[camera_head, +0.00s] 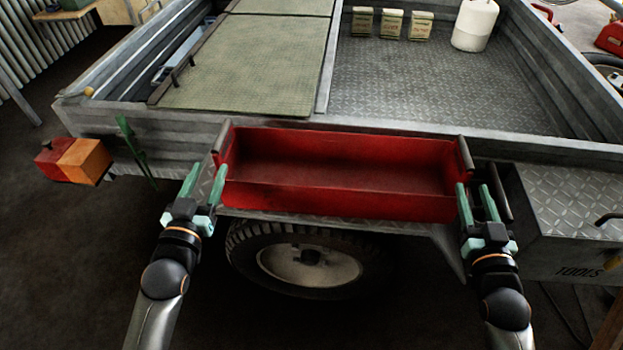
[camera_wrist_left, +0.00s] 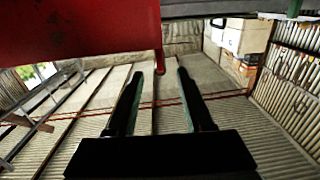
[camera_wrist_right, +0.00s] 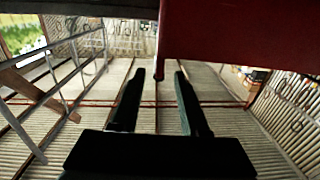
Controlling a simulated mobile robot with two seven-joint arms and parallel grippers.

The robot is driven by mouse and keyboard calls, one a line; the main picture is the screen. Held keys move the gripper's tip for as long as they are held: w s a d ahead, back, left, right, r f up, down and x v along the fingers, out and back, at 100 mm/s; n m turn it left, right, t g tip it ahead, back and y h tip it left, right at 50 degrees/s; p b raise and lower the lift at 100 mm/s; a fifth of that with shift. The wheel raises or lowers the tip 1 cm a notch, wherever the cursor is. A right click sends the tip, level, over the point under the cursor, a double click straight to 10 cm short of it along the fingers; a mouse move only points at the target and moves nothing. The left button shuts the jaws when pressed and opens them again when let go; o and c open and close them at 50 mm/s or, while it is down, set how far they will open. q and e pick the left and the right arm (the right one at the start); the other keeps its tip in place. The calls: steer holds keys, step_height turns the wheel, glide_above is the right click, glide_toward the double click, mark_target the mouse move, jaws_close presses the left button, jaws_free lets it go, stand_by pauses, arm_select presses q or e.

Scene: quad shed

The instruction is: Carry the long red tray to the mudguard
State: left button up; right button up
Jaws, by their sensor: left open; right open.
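The long red tray (camera_head: 340,170) lies level over the mudguard (camera_head: 410,228), above the wheel, along the trailer's side wall. It appears to rest on the mudguard; its underside is hidden in the head view. It has a dark handle bar at each end. My left gripper (camera_head: 203,182) is open at the tray's left end, and my right gripper (camera_head: 477,198) is open at its right end. In the left wrist view, the tray (camera_wrist_left: 80,30) and a handle end show just beyond the open fingers. The right wrist view shows the tray (camera_wrist_right: 230,35) similarly.
The trailer bed behind holds a green panel (camera_head: 250,60), several small tins (camera_head: 392,24) and a white canister (camera_head: 474,25). A tool box (camera_head: 575,220) stands right of the mudguard. An orange lamp (camera_head: 82,161) sticks out at the left. The wheel (camera_head: 310,262) is below.

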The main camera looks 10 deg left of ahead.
steer(key=shift+s, duration=0.9)
step_height(320, 180, up, 8)
steer(key=p, duration=0.8)
steer(key=shift+r, duration=0.1)
step_height(320, 180, up, 7)
steer(key=p, duration=0.8)
